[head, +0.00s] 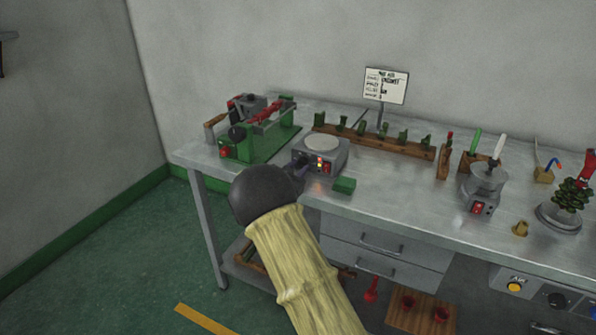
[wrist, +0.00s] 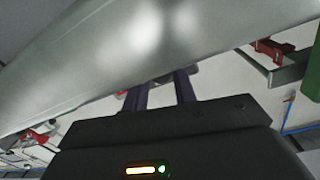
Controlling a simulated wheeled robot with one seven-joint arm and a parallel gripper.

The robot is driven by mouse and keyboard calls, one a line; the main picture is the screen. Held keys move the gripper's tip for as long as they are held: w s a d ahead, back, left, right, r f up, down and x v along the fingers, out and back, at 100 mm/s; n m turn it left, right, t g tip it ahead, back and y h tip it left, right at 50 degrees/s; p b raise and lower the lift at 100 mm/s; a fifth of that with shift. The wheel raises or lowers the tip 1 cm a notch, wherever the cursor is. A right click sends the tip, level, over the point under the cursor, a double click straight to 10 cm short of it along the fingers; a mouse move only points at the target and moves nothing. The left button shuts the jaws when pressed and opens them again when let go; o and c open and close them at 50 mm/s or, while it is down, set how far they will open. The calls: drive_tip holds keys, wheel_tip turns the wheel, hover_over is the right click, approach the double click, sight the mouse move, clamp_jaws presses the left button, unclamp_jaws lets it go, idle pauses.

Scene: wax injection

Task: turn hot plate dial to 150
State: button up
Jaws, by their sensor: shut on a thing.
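The hot plate (head: 338,160) is a grey box with a round pale top (head: 322,143), standing on the left half of the metal bench. Lit red and yellow indicators (head: 322,165) show on its front. My gripper (head: 301,168) is at the left part of that front, shut on the dial. The dial is mostly hidden by my gripper, so its setting cannot be read. In the wrist view my two dark fingers (wrist: 164,82) reach up to the edge of a large grey metal surface, with a narrow gap between them.
A green machine (head: 262,140) stands left of the hot plate. A small green block (head: 344,185) lies just right of my gripper. A wooden rack (head: 385,143) with several green pieces is behind. A grey pot (head: 484,183) stands further right. Drawers (head: 380,246) are below.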

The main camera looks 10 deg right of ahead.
drive_tip(key=o, duration=1)
